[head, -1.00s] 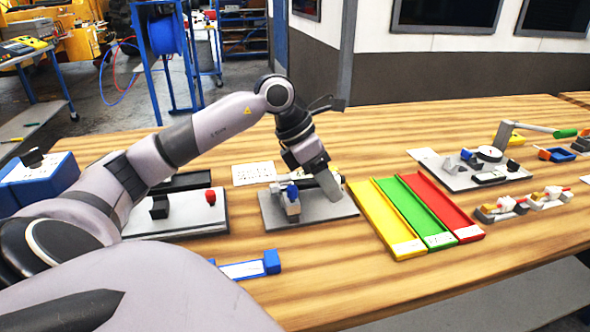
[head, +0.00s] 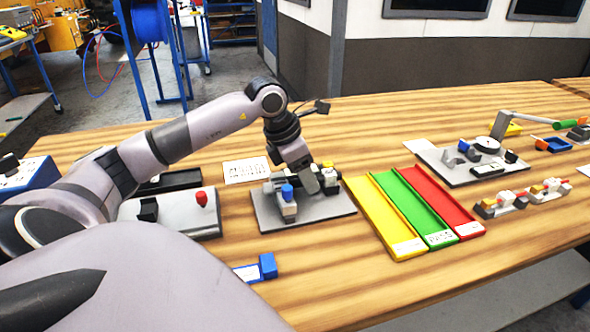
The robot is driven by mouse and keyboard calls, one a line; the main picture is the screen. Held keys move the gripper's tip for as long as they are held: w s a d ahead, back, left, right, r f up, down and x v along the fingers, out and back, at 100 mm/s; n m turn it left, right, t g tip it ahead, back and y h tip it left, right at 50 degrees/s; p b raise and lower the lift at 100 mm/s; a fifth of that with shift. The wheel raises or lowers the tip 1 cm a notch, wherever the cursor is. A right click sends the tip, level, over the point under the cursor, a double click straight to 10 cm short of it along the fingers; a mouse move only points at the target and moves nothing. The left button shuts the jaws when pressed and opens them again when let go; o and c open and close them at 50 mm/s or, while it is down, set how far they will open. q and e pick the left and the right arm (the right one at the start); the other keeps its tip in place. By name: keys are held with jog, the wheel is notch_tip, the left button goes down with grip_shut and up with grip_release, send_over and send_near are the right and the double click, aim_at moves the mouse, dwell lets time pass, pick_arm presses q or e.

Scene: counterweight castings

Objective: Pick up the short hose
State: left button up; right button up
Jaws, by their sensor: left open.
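I cannot make out a short hose on the table. My left gripper (head: 308,182) points down over a grey fixture plate (head: 322,210) that carries a blue-topped block (head: 287,194) and small grey parts. It is open; its fingers are small, and I see nothing held in them. The gripper and wrist hide part of the fixture. My right gripper is not in view.
Yellow (head: 385,218), green (head: 414,210) and red (head: 444,202) trays lie right of the fixture. A base with a red knob (head: 201,198) is to the left. Another fixture (head: 460,165) stands at the right.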

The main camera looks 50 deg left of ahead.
pick_arm(q)
jog(key=shift+w+f, duration=0.1)
jog(key=shift+f, duration=0.1)
jog(key=c, duration=0.9)
grip_shut()
jog(key=shift+r, duration=0.25)
